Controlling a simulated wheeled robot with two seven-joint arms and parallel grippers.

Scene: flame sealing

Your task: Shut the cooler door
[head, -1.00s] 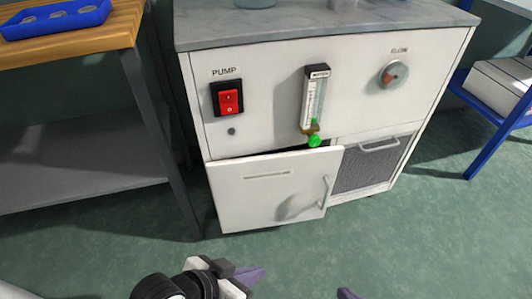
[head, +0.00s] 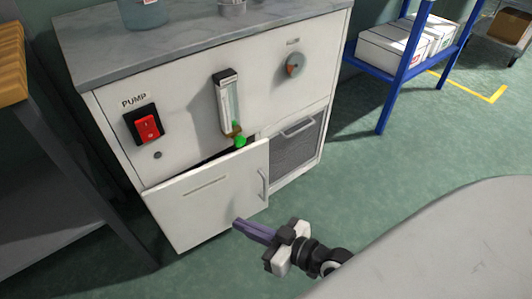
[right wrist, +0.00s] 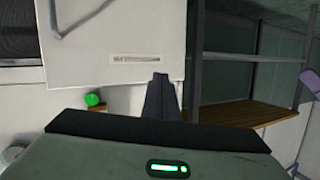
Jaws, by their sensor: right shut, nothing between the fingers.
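The white cooler door (head: 205,205), at the lower left of the white cabinet, stands ajar with a dark gap along its top. It has a slot-like label and a bar handle (head: 263,184) near its right edge. My right gripper (head: 240,226) is shut and empty, its purple fingers overlapping the lower part of the door; I cannot tell whether they touch it. In the right wrist view the fingers (right wrist: 160,92) point at the door (right wrist: 100,70) beside its label. A purple piece at that view's right edge, probably my left gripper (right wrist: 311,92), is cut off.
The cabinet front holds a red pump switch (head: 148,127), a flowmeter (head: 229,105) with a green knob, and a flow dial (head: 294,65). A grey mesh panel (head: 292,150) is right of the door. A blue shelf (head: 385,70) stands at right. Green floor is clear between.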

